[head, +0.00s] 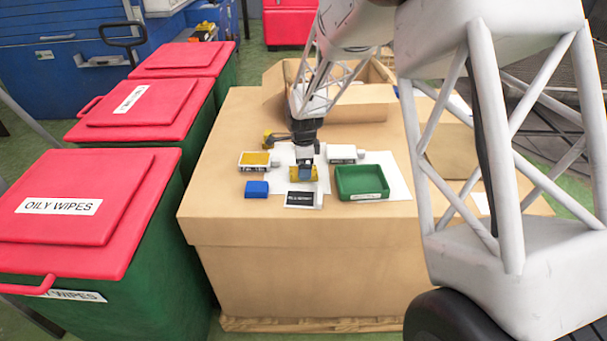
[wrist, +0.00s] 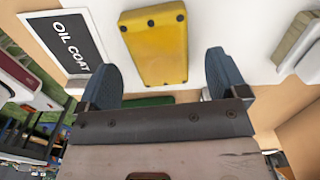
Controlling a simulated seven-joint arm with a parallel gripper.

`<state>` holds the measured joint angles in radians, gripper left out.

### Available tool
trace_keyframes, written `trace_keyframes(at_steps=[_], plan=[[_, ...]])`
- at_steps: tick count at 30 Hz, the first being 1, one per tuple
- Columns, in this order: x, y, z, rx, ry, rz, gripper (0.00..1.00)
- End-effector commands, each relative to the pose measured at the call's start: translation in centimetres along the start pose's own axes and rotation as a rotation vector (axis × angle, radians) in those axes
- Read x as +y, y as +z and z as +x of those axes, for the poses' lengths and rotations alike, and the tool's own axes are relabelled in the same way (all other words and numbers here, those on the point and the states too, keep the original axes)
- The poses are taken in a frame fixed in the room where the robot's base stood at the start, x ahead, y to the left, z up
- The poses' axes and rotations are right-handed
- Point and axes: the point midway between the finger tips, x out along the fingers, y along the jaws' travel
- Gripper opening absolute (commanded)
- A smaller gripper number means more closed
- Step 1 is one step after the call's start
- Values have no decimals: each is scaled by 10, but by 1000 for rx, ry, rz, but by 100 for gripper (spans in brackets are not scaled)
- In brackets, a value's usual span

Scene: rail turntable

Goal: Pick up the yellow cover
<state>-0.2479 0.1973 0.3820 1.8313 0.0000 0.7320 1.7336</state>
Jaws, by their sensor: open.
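The yellow cover (wrist: 155,45) is a rounded yellow block with dark screws near its corners, lying on a white surface in the wrist view. In the head view the yellow cover (head: 312,175) shows just under my gripper (head: 304,166), partly hidden by it. In the wrist view my gripper (wrist: 162,75) is open, with its two blue-grey fingers spread to either side and nothing held. The cover lies mostly beyond the fingertips, lined up with the gap between them. I cannot tell whether a finger touches it.
A black "OIL COAT" sign (wrist: 62,40) lies near the cover. A green tray (head: 362,182), a blue block (head: 256,189), a yellow-topped box (head: 255,159) and a white box (head: 341,153) stand around it. A cardboard box (head: 345,104) is behind; red-lidded bins (head: 75,208) stand left.

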Motion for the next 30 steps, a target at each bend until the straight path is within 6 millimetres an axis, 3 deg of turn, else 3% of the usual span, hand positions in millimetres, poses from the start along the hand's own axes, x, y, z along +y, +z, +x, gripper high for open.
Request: trace_keyframes(at_steps=[7,23,25,30], plan=[[0,0,19,-1,0,0,92],[0,0,20,-1,-1,0,92],[0,0,20,-1,-1,0,85],[0,0,20,-1,-1,0,59]])
